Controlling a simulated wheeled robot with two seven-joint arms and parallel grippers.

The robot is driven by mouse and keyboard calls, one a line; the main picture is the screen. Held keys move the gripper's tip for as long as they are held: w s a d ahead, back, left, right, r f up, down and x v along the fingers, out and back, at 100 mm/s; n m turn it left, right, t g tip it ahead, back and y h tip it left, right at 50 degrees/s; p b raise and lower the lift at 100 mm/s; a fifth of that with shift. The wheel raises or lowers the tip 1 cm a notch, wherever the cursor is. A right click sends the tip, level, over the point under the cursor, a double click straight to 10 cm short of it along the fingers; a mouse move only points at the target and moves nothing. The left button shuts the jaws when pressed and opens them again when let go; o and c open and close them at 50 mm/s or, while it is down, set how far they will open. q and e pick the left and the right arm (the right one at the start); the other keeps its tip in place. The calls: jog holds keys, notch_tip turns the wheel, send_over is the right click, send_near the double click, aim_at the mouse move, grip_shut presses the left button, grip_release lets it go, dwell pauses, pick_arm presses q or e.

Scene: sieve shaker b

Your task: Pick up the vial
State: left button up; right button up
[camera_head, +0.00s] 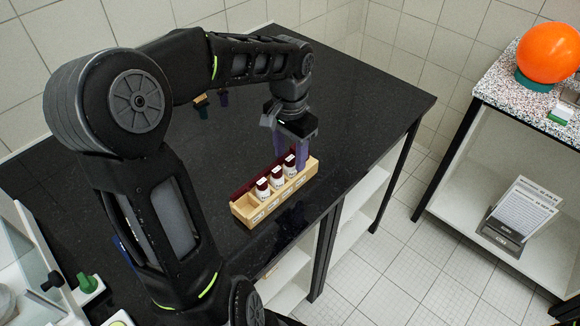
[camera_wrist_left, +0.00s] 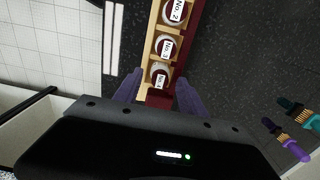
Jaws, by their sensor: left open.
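A pale wooden rack (camera_head: 242,211) stands near the right edge of the black worktop. My left gripper (camera_head: 290,151) is open, purple fingers pointing down, over the far end of the rack. In the left wrist view the fingertips (camera_wrist_left: 159,85) lie either side of the rack's end, close to the far vial (camera_wrist_left: 159,76), not closed on it. My right gripper is not in view.
Small brush-like tools (camera_head: 204,108) lie on the worktop (camera_head: 370,95) behind my left arm. A speckled side table (camera_head: 500,75) at the right bears an orange ball (camera_head: 548,52). Tiled floor separates the two. The worktop right of the gripper is clear.

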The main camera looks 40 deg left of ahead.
pick_arm(q)
jog(key=shift+c, duration=0.6)
grip_shut()
dwell(0.3)
dwell(0.9)
